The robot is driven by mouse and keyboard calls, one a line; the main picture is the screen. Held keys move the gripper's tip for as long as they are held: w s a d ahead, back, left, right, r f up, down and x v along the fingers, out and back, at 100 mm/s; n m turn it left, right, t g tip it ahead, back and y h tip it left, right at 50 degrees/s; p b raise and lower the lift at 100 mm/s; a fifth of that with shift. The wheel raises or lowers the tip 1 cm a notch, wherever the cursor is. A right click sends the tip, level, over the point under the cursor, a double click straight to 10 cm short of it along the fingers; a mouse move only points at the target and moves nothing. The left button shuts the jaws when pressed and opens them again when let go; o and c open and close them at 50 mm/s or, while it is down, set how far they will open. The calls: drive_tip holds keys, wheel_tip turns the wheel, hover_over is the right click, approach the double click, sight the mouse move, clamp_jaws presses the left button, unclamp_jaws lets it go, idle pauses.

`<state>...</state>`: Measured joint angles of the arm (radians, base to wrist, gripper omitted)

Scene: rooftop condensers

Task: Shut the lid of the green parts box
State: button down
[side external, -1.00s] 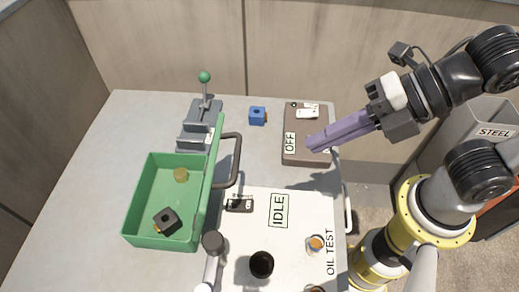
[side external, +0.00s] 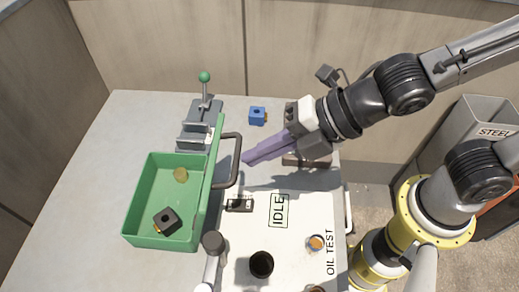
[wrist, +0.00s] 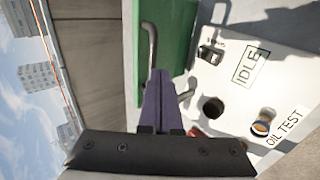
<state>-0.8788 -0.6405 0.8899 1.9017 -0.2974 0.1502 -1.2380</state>
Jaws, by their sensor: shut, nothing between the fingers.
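The green parts box (side external: 130,222) stands on the left of the table in the side external view. Its lid (side external: 212,178) is open, standing up along the box's right side, with a dark handle (side external: 232,162) on its outer face. The lid shows as a green panel in the wrist view (wrist: 172,35), with the handle (wrist: 150,40) beside it. A black part (side external: 166,221) and a yellowish part (side external: 181,175) lie inside the box. My gripper (side external: 246,159), with long purple fingers, is shut and empty just right of the handle; whether it touches the handle I cannot tell.
A toggle clamp with a green knob (side external: 204,77) stands behind the box. A blue block (side external: 257,116) lies at the back. A white board marked IDLE (side external: 290,225) holds a black cup (side external: 262,264) and a small switch (side external: 239,204). The table's left side is clear.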

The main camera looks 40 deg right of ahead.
sight(237, 157)
drive_tip(key=shift+w+a+r, duration=0.1)
drive_tip(key=shift+w, duration=0.05)
drive_tip(key=shift+w+a+r, duration=0.1)
drive_tip(key=shift+a+r, duration=0.05)
drive_tip(key=shift+r, duration=0.05)
idle(0.3)
drive_tip(key=shift+w+a+r+g+h, duration=0.35)
drive_tip(key=shift+w+a+g+h, duration=0.05)
drive_tip(key=shift+a+h, duration=0.1)
drive_tip(key=shift+w+a+r+g+h, duration=0.4)
drive_tip(key=shift+w+a, duration=0.1)
drive_tip(key=shift+w, duration=0.05)
drive_tip(key=w+a+f+g+h, duration=0.1)
drive_tip(key=w+a+g+h, duration=0.3)
drive_tip(key=w+a, duration=0.95)
drive_tip(key=w+a+f, duration=0.4)
drive_tip(key=a+f, duration=0.1)
drive_tip(key=f, duration=0.4)
drive_tip(key=shift+a, duration=0.2)
idle(0.4)
